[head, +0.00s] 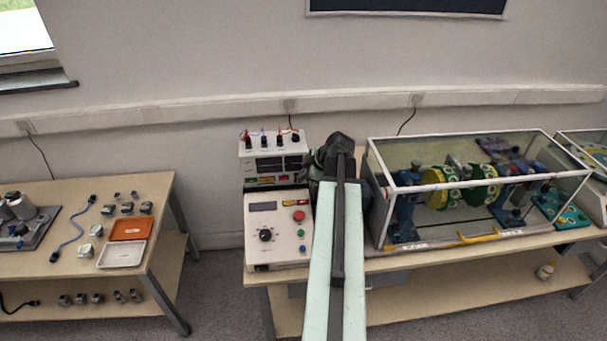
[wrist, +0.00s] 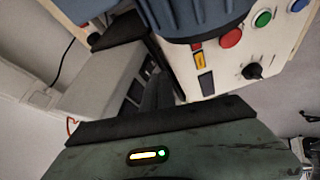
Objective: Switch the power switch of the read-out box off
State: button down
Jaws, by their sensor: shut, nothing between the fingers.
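The read-out box appears to be the pale box (head: 272,146) with dark displays and several coloured plugs on top, standing at the back of the right-hand bench. In the wrist view a pale box (wrist: 103,80), likely the same one, shows beyond my fingers at the left. I cannot make out its power switch or the switch's position. My gripper (wrist: 160,90) is shut and empty. In the head view its dark end is just right of the read-out box, and my arm hides what lies behind it. I cannot tell whether the fingertips touch the box.
A control box (head: 262,222) with a knob and red and green buttons stands in front of the read-out box. A framed clear case (head: 450,213) with a rotor rig is close on the right. A dark blue cylinder (wrist: 200,15) is near my gripper. A second bench (head: 165,205) is left, across a gap.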

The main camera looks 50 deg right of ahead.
jog(key=shift+s+a+r, duration=0.2)
jog(key=shift+s+a, duration=0.55)
jog(key=shift+a, duration=0.05)
jog(key=w+d+p+v, duration=0.1)
jog(key=p+v, duration=0.8)
jog(key=v, duration=0.1)
jog(key=shift+d+r, duration=0.2)
jog(key=shift+r, duration=0.1)
